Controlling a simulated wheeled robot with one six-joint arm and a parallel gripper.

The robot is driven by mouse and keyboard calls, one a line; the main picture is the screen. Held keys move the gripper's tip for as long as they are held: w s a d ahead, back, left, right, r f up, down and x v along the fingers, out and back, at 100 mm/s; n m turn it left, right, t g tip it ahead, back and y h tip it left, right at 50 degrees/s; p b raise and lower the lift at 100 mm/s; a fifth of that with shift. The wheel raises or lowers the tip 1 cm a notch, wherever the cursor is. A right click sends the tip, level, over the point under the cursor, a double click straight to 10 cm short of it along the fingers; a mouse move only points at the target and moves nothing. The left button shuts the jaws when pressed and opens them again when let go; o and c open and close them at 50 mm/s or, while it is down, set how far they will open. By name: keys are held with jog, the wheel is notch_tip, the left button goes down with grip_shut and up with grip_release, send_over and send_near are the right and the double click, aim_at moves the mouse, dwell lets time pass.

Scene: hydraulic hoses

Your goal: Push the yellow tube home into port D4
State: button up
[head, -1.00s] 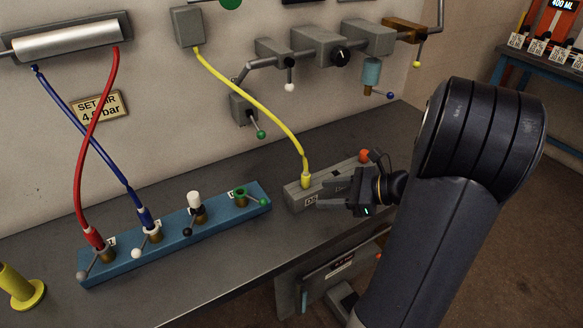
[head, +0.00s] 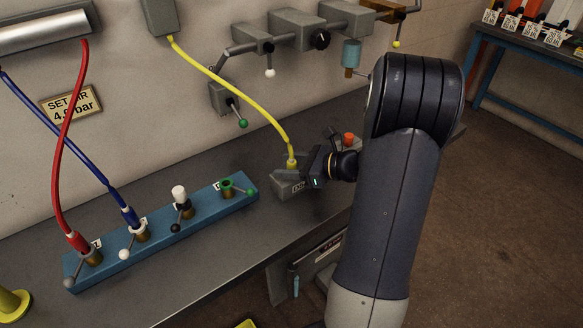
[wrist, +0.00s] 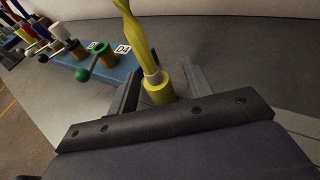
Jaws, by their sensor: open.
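The yellow tube (head: 235,92) hangs from a grey box on the wall. In the wrist view the yellow end (wrist: 159,93) is between the fingers of my gripper (wrist: 160,88), with a gap on each side. The port looks empty.
A red hose (head: 62,160) and a blue hose (head: 75,145) cross and end in the manifold's left ports. A white-capped port (head: 180,196) stands between. An orange knob (head: 348,139) is behind my gripper. Wall valves with levers hang above.

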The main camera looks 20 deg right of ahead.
jog(key=shift+w+a+f, duration=0.2)
jog(key=shift+w+a, duration=0.2)
jog(key=shift+c, duration=0.6)
grip_shut()
